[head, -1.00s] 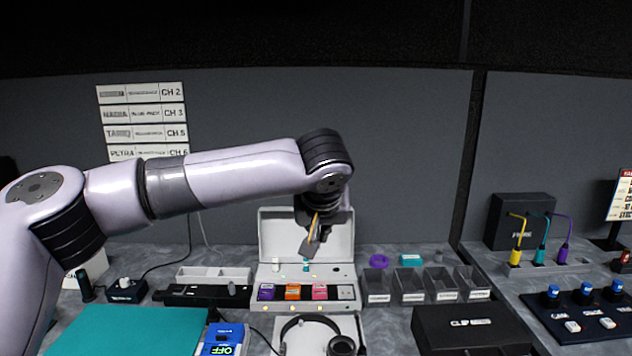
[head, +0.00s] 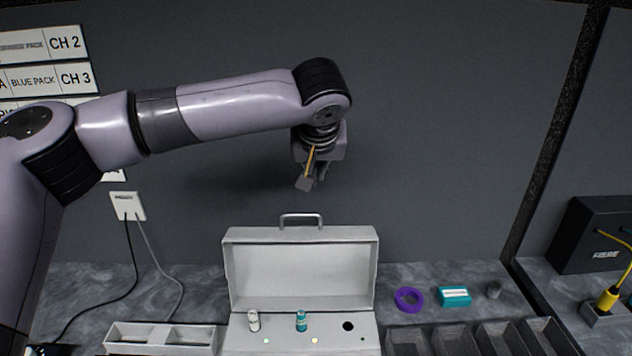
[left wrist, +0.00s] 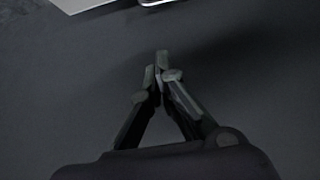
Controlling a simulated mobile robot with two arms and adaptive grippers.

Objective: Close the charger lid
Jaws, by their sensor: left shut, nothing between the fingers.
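The charger lid (head: 300,268) stands open and upright at the back of the charger in the head view, with a handle (head: 301,220) on its top edge. The charger base (head: 360,335) in front of it holds a white-capped battery and a teal one, beside an empty dark round hole. My left gripper (head: 306,184) is in the air above the lid's handle, apart from it. It is shut and empty, and its fingertips (left wrist: 162,70) meet in the left wrist view. A pale edge at the top of that view may be the lid. My right gripper is not in view.
A purple tape ring (head: 409,299) and a teal box (head: 454,297) lie right of the charger, behind dark bins (head: 480,338). A pale tray (head: 160,338) stands to its left. The grey wall (head: 450,130) is behind; the air around the lid is clear.

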